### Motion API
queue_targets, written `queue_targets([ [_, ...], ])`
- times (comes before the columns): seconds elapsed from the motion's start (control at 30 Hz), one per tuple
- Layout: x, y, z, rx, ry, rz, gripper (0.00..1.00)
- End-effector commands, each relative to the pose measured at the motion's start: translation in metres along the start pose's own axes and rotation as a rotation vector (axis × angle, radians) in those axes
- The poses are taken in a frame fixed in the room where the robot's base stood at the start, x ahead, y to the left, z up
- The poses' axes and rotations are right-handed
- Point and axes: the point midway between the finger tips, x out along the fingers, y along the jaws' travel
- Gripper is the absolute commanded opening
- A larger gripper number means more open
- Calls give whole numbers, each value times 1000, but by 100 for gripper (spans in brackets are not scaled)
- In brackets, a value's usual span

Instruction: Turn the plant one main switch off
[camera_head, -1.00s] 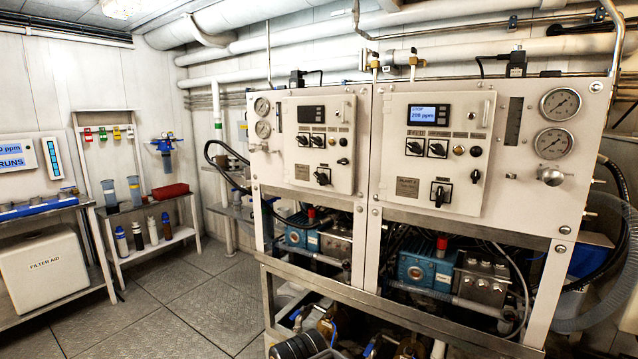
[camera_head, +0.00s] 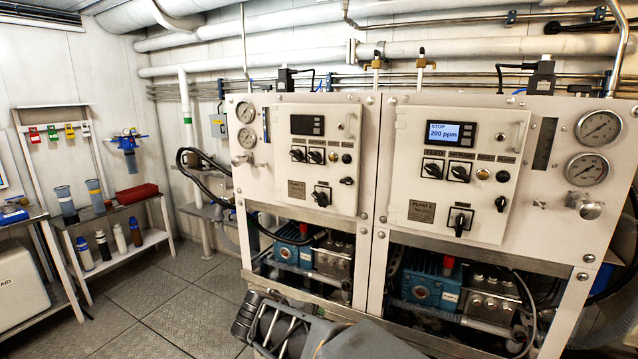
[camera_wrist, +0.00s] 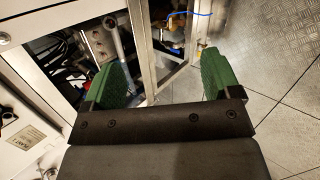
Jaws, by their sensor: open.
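The left control panel (camera_head: 318,150) has a large black rotary switch (camera_head: 321,196) at its lower middle, beside a small label plate (camera_head: 297,189) too small to read. The switch handle lies roughly level. The right panel's plate (camera_head: 422,211) appears to read PLANT 2, and its own large switch (camera_head: 459,221) sits beside it. My gripper (camera_wrist: 163,60) is open and empty, with two green fingers wide apart in the wrist view. In the head view it is low, below the left panel. It is apart from the switch. A panel plate (camera_wrist: 27,139) shows at the wrist view's left edge.
Under the panels, blue pumps (camera_head: 293,253) and hoses sit in an open metal frame (camera_wrist: 143,40). The right display (camera_head: 450,133) reads STOP, 200 ppm. Bottle shelves (camera_head: 120,250) stand at left. The tiled floor (camera_head: 170,300) between is clear.

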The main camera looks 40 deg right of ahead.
Motion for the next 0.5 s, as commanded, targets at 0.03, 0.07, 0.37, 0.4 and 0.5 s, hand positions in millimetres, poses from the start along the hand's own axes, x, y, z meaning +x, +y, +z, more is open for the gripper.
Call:
queue_targets([
  [0.03, -16, 35, 0, -91, -40, 94, 83],
  [0.07, -21, 52, -1, -147, -65, 154, 83],
  [0.37, -76, 172, -37, -553, -254, 645, 83],
  [0.4, -81, 180, -42, -583, -269, 687, 83],
  [0.5, -92, 195, -52, -642, -298, 767, 83],
])
